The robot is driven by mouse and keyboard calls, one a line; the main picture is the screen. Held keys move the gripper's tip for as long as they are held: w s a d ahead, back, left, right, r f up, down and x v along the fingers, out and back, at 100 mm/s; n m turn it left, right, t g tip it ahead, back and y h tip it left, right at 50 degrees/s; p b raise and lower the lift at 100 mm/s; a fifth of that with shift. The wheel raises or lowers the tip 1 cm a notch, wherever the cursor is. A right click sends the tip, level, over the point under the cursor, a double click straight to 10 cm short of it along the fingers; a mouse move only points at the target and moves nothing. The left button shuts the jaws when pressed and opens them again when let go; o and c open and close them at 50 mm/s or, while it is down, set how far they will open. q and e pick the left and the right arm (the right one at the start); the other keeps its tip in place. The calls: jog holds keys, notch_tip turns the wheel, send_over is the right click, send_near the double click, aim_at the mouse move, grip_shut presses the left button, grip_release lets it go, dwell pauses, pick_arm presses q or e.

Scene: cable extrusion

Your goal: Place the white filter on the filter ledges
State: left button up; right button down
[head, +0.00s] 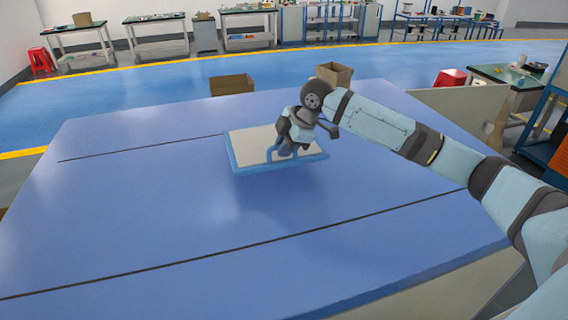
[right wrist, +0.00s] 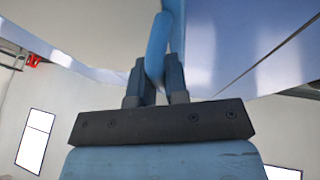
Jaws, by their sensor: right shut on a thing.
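The white filter (head: 250,146) is a flat white panel with a blue rim and a blue handle, near the middle of the head view. My right gripper (head: 290,147) is shut on its handle. In the right wrist view the two dark fingers of the right gripper (right wrist: 157,85) close on the blue handle (right wrist: 157,45). The panel seems held a little above the blue surface, roughly level, with a soft shadow below it. I cannot make out the filter ledges for sure. My left gripper is not in view.
The wide blue surface (head: 130,215) is otherwise bare, with two long dark lines across it. Two cardboard boxes, a left one (head: 232,85) and a right one (head: 335,75), stand beyond its far edge. Workbenches and red stools are farther back.

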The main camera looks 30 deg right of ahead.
aim_at(289, 160)
notch_tip(289, 160, down, 7)
jog(key=shift+r+p, duration=0.2)
jog(key=shift+p, duration=0.25)
jog(key=c, duration=1.1)
grip_release()
